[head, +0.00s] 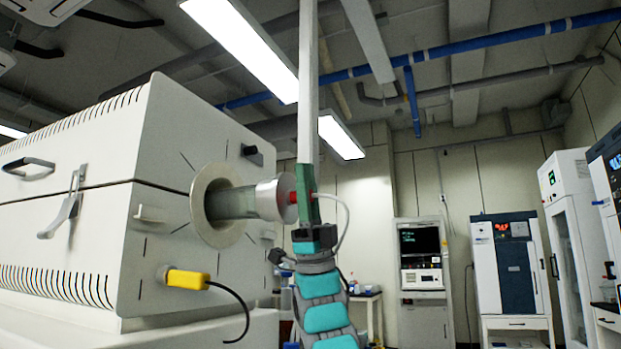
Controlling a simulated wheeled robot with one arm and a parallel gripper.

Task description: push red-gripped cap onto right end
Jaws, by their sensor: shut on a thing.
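The silver cap (270,199) is at the open right end of the glass tube (232,203), which sticks out through a round metal flange (201,207) on the side of the furnace-like cabinet (190,140). The cap is in line with the tube and its left rim meets or overlaps the tube end; how far it is seated I cannot tell. My gripper (301,197) is on the cap's right side, shut on its red grip (293,197). The green fingers hide most of the red grip.
A yellow plug (188,279) with a black cable sits low on the cabinet's side. A dark knob (252,155) sticks out above the tube. A screen-topped machine (420,255) and a white-and-blue unit (508,265) stand far back right. Space right of my arm is open.

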